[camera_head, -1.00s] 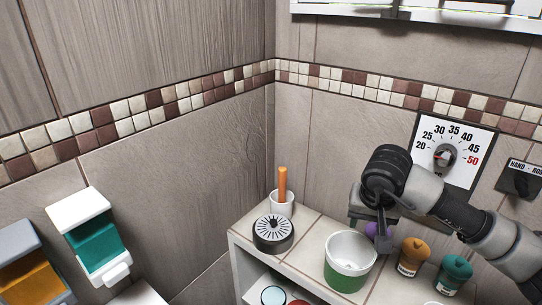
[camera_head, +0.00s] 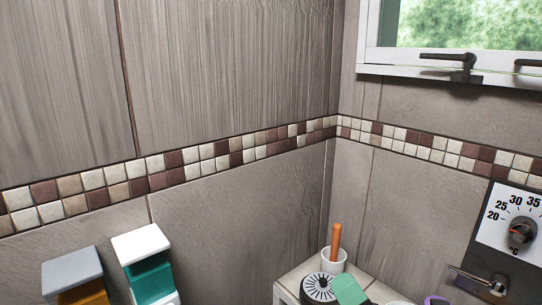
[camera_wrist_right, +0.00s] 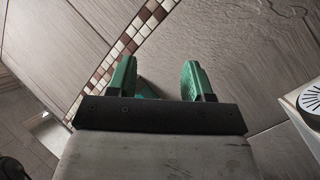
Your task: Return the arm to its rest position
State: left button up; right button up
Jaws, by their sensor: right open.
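My right gripper shows in the wrist view (camera_wrist_right: 158,70) with its two green fingers wide apart. Nothing is held between them, and a teal piece shows behind. My left gripper is in neither view.
An orange stick stands in a white cup (camera_head: 334,262) on the tiled shelf (camera_head: 291,284) in the corner. A white bucket (camera_head: 392,302) is cut off below. Teal (camera_head: 152,279) and orange (camera_head: 82,294) dispensers hang at left. A dial (camera_head: 520,232) and metal lever (camera_head: 480,281) are at right.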

jog(key=s+d+f+m+g+h, duration=0.25)
jog(key=d+f+m+h, duration=0.25)
jog(key=f+m+h, duration=0.45)
jog(key=s+d+f+m+g+h, duration=0.1)
jog(key=d+f+m+g+h, duration=0.4)
jog(key=m, duration=0.7)
jog(key=s+a+f+m+g+y, duration=0.1)
jog(key=s+f+m+g+y, duration=0.1)
jog(key=s+f+m+g, duration=1)
jog(key=s+f+n+t, duration=0.1)
jog(key=s+f+n, duration=0.15)
jog(key=f, duration=1.15)
jog(key=s+f+n+t, duration=0.15)
jog(key=s+f, duration=0.25)
jog(key=f, duration=1.1)
jog(key=s+d+f+g, duration=0.2)
jog(key=s+f, duration=1.2)
jog(key=s, duration=0.1)
jog(key=shift+d, duration=0.25)
